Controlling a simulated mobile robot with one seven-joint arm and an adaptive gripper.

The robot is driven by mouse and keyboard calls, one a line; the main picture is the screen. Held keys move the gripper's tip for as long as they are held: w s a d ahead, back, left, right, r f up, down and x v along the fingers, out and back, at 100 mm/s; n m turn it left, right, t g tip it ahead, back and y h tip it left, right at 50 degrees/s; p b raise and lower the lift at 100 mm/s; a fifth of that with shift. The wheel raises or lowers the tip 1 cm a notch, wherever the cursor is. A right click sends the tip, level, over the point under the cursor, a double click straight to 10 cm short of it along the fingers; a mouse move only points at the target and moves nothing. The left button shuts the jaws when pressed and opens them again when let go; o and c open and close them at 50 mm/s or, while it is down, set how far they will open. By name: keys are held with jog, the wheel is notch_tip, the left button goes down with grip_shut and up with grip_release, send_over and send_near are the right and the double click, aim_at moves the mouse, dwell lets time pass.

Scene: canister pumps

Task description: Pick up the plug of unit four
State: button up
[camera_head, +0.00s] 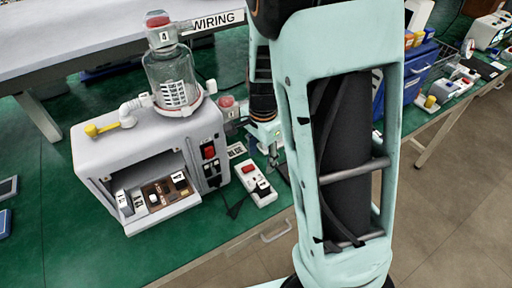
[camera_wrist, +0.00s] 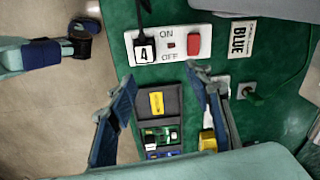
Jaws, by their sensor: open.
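A black plug with a white "4" tag (camera_wrist: 145,50) sits in the left end of a white power strip (camera_wrist: 172,58) marked ON and OFF, with a red switch at its other end. Its black cord runs up out of the wrist view. In the head view the strip (camera_head: 250,178) lies on the green bench right of the pump labelled 4 (camera_head: 140,150), with a dark plug (camera_head: 262,187) on it. My gripper (camera_wrist: 163,76) is open and empty. Its fingertips are apart, just below the strip in the wrist view, with the plug beyond and towards the left finger.
A dark tray (camera_wrist: 174,98) with a yellow part and a circuit board shows between my fingers. The bench edge and floor are left.

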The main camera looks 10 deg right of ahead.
aim_at(261, 185)
jog(key=shift+s+a+f+m+g, duration=0.1)
jog(key=shift+s+f+m+g, duration=0.3)
jog(key=shift+s+f+m, duration=0.35)
jog(key=f, duration=0.7)
jog(key=f+b, duration=0.1)
jog(key=f, duration=0.2)
jog(key=shift+s+a+f, duration=0.1)
jog(key=shift+s+f, duration=0.2)
jog(key=shift+s, duration=0.05)
jog(key=shift+c, duration=0.4)
jog(key=c, duration=1.2)
jog(key=shift+o, duration=0.2)
jog(key=shift+r, duration=0.15)
